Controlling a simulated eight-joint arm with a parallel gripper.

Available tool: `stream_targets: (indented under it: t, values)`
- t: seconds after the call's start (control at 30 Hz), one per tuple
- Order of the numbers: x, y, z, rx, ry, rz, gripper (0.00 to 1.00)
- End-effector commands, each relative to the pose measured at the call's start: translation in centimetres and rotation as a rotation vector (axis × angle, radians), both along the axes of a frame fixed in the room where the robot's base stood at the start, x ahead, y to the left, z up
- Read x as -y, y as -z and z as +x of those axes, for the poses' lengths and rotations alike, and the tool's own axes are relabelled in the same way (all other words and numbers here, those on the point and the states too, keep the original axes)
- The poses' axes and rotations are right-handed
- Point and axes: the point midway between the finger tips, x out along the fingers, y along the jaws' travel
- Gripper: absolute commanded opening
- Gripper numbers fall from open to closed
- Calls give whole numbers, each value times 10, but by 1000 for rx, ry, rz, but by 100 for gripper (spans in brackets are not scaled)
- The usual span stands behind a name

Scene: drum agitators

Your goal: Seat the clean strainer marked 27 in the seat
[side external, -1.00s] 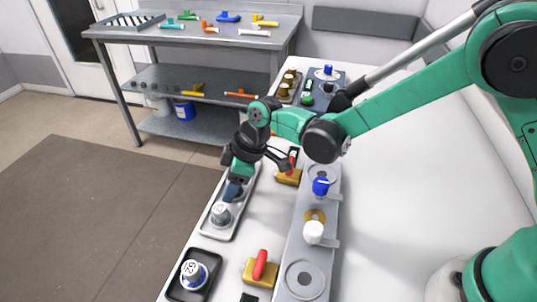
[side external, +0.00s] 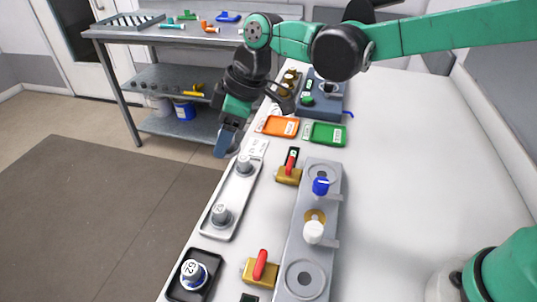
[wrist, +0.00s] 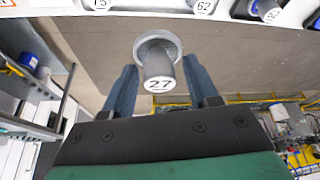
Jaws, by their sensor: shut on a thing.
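My gripper (side external: 226,138) hangs in the air at the far left of the white counter, its blue fingers pointing down. In the wrist view, my gripper (wrist: 166,88) is shut on the grey strainer marked 27 (wrist: 158,66), whose round flange faces away from my palm. The side view does not show this strainer clearly. A long grey fixture (side external: 327,255) lies along the counter with round ringed places. The near round seat (side external: 304,280) looks empty. A blue-topped part (side external: 321,186) and a white-topped part (side external: 314,232) stand along it.
A strainer marked 62 (side external: 193,273) is in a black tray (side external: 175,292). Red-handled brass valves (side external: 261,272) stand by the fixture. Orange (side external: 279,126) and green (side external: 325,134) labelled trays lie beyond. The counter's right side is clear.

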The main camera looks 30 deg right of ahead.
Motion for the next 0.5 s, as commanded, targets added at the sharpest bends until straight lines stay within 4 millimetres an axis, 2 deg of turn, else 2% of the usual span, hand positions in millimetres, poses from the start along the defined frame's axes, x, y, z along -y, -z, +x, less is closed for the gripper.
stream_targets:
  t: [0.03,0.2,0.4,0.5]
  values:
    - [0,-15,0,0,0,0,0]
    - [0,-52,0,0,0,0,0]
    - [0,-79,0,0,0,0,0]
    - [3,-83,0,1,27,0,0]
